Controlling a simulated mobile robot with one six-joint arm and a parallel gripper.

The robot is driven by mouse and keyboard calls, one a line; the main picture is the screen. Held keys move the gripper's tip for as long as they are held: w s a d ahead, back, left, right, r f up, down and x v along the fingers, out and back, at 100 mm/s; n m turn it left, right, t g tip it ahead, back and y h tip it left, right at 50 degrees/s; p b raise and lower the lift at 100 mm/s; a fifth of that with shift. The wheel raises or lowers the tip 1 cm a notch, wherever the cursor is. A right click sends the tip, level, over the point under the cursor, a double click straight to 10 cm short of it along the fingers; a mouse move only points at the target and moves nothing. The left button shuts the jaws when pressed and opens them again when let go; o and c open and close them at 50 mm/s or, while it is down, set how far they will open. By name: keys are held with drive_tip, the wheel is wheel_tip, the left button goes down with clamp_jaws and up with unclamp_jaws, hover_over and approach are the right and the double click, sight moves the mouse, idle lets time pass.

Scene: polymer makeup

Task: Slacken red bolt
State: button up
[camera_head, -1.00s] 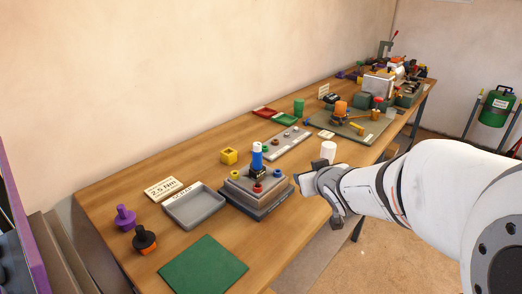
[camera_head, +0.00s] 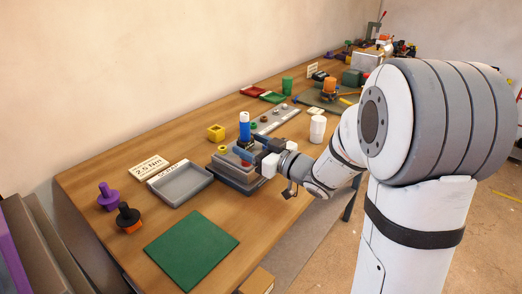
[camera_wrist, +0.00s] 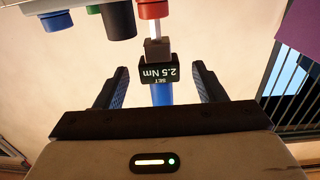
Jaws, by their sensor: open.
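The torque driver has a blue handle, white top and black display box; it stands upright on the grey stepped block (camera_head: 224,174). In the wrist view, which is upside down, the driver (camera_wrist: 162,94) reads "SET 2.5 Nm". The red bolt (camera_wrist: 153,9) overlaps the end of its pale shaft; I cannot tell whether they touch. In the head view the driver (camera_head: 244,126) rises behind my gripper (camera_head: 256,158), and little of the red bolt shows. In the wrist view my gripper (camera_wrist: 159,82) is open, one finger each side of the driver, with gaps.
Black, green and blue pieces sit beside the red bolt in the wrist view. A grey tray (camera_head: 181,196), a "2.5 Nm" sign (camera_head: 148,167), a purple knob (camera_head: 108,198) and a green mat (camera_head: 192,249) lie left and front. A white cylinder (camera_head: 317,128) stands right of the block.

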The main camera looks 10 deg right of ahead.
drive_tip(key=shift+x, duration=2.25)
drive_tip(key=c, duration=1.2)
drive_tip(key=shift+r+p, duration=0.1)
drive_tip(key=shift+p, duration=0.2)
drive_tip(key=shift+c, duration=0.2)
drive_tip(key=shift+s+a+n+g+y+p, duration=0.1)
drive_tip(key=shift+n+g+y+p, duration=0.3)
drive_tip(key=shift+n+g+y, duration=0.6)
drive_tip(key=shift+g, duration=0.3)
drive_tip(key=shift+s+n+g+y+p, duration=0.1)
drive_tip(key=shift+n+g+y+p, duration=0.65)
drive_tip(key=shift+g, duration=0.25)
drive_tip(key=shift+a+n+g, duration=0.1)
drive_tip(key=shift+n+g, duration=0.15)
drive_tip(key=shift+g, duration=0.05)
